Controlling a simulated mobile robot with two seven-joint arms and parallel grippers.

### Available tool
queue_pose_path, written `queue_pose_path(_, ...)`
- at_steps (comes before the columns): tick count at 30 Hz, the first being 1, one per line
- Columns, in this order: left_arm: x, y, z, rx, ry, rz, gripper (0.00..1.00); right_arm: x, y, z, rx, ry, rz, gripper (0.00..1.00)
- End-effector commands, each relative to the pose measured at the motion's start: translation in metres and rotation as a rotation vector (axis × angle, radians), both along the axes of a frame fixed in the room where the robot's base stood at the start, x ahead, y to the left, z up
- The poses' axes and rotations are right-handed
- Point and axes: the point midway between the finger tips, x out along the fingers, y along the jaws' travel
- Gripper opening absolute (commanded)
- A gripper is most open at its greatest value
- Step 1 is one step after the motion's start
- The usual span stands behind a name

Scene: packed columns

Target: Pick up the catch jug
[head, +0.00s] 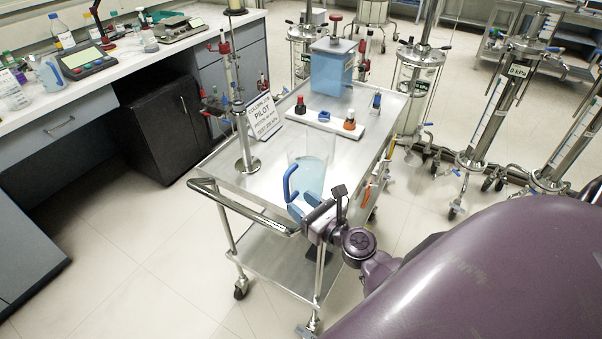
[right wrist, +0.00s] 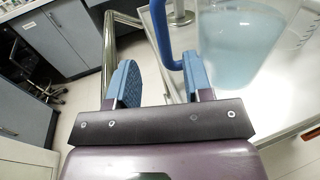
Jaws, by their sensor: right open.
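The catch jug (head: 314,172) is a clear jug with pale blue liquid and a blue handle. It stands upright on the near end of the steel trolley, its handle toward the lower left. My right gripper (head: 304,206) is open, low beside the handle at the trolley's near edge. In the right wrist view, the jug (right wrist: 240,45) is at upper right. Its blue handle (right wrist: 163,38) shows just beyond the open blue fingers (right wrist: 158,78), roughly in line with the gap. I cannot tell whether they touch. My left gripper is not in view.
The trolley's push rail (head: 240,208) runs left of the gripper. A column stand (head: 245,130), a sign (head: 263,117), a white strip with bottles (head: 325,122) and a blue-filled tank (head: 332,68) stand farther back. A bench (head: 90,90) with a scale is at left; steel columns are at right.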

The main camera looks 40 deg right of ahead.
Motion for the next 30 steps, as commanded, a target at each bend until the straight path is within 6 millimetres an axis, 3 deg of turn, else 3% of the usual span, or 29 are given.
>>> queue_pose_path(3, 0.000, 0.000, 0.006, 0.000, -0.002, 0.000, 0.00, 0.018, 0.002, 0.002, -0.001, -0.002, 0.000, 0.46)
queue_pose_path(11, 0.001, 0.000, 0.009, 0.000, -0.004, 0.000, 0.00, 0.034, 0.003, 0.001, -0.003, 0.000, -0.001, 0.46)
queue_pose_path(21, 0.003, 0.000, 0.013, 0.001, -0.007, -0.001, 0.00, 0.075, 0.005, 0.002, -0.003, -0.001, 0.001, 0.46)
queue_pose_path(30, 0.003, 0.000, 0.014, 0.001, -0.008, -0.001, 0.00, 0.084, 0.006, 0.001, -0.003, 0.001, 0.000, 0.46)
